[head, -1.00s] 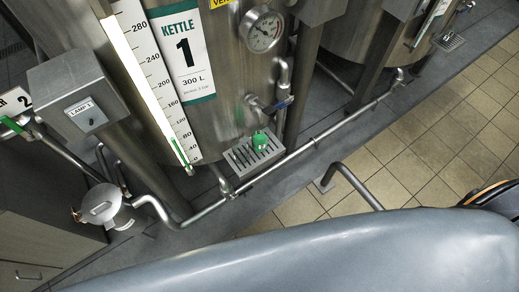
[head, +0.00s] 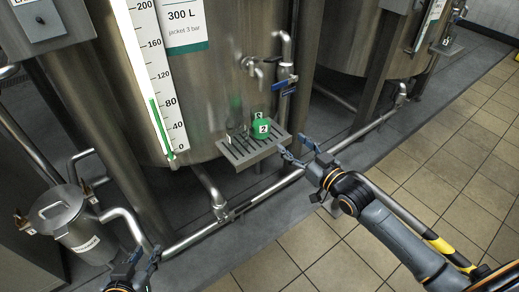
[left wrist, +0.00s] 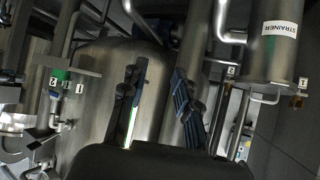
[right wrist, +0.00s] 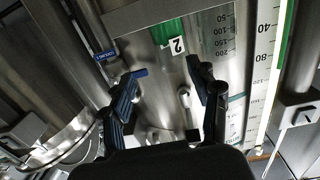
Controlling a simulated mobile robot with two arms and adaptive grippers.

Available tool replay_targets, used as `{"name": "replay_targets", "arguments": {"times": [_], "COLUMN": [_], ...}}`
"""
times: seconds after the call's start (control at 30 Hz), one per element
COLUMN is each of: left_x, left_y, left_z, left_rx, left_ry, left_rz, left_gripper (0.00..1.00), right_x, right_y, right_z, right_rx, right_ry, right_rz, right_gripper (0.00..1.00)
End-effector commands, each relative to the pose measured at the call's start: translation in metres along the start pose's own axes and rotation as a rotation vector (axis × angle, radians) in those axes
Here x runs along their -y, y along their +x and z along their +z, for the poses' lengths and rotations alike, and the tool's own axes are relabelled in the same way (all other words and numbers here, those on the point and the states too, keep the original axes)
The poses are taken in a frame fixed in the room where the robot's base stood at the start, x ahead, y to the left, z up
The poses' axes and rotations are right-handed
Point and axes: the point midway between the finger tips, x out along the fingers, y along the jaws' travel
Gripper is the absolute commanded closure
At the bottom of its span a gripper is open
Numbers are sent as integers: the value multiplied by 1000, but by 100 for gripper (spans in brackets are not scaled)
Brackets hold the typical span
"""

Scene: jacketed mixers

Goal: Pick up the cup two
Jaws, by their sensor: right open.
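Cup two is a green cup (head: 268,134) with a white "2" label. It stands on the slotted drip tray (head: 243,160) under the kettle's tap in the head view. My right gripper (head: 295,149) is open and empty, just right of the tray and apart from the cup. In the right wrist view, the cup (right wrist: 163,34) shows beyond the fingers, near the top. My left gripper (head: 138,262) is low at the left, its fingers apart and empty. In the left wrist view, the small green cup (left wrist: 58,74) is at the far left.
The steel kettle (head: 215,100) stands behind the tray, with a tap (head: 256,67) above the cup. A pipe (head: 265,192) runs in front of and below the tray. A strainer pot (head: 82,228) stands at the left, near my left gripper.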

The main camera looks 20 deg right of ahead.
Motion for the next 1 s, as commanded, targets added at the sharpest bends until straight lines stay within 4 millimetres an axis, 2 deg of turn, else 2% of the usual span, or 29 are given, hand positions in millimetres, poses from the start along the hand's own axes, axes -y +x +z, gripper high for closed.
{"name": "replay_targets", "arguments": {"times": [0.23, 0.43, 0.63, 1.0], "left_x": [-1, -6, -11, -16], "left_y": [-9, -8, -16, -29], "left_z": [-17, -55, -90, -117], "left_rx": [-83, -279, -471, -632], "left_ry": [1, 2, 0, -2], "left_rz": [2, 14, 26, 36], "left_gripper": [70, 70, 70, 70], "right_x": [10, 11, 12, 13], "right_y": [9, 44, 74, 94], "right_z": [-15, -16, -16, -15], "right_rx": [-54, -54, -52, -49], "right_ry": [-2, 0, -1, -1], "right_rz": [-32, -31, -31, -31], "right_gripper": [39, 39, 39, 39]}}
